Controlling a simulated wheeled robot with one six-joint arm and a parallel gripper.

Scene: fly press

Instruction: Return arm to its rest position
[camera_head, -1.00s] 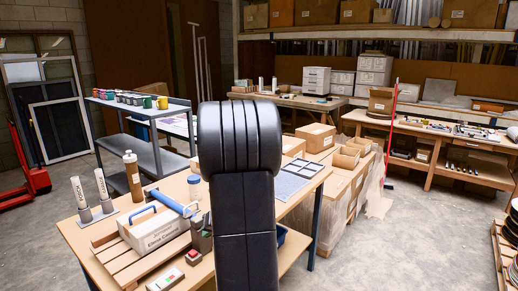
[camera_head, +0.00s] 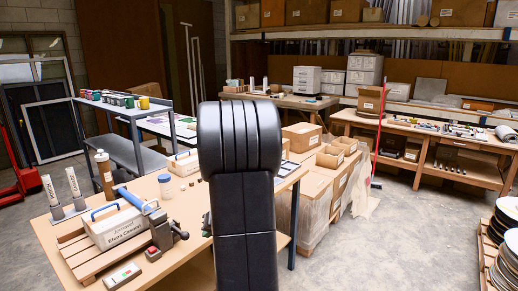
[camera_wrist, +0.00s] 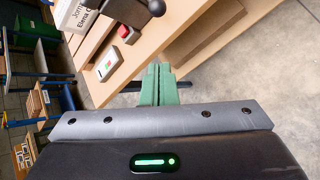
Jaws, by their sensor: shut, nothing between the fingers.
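My gripper (camera_wrist: 160,86) shows in the wrist view as two green fingers pressed together, with nothing between them. It is apart from the wooden workbench (camera_wrist: 188,42), whose edge and legs lie beyond it. In the head view my black arm stands upright in the middle and hides part of the bench (camera_head: 188,212); the gripper itself does not show there. A switch box (camera_wrist: 106,69) with a red and a green button lies near the bench edge.
A white labelled box (camera_head: 118,228) sits on a wooden pallet on the bench. A brown bottle (camera_head: 104,172) stands behind it. Stacked cardboard boxes (camera_head: 318,190) stand right of my arm. Stacked plates (camera_head: 506,232) are at the far right. The concrete floor (camera_head: 400,235) between is clear.

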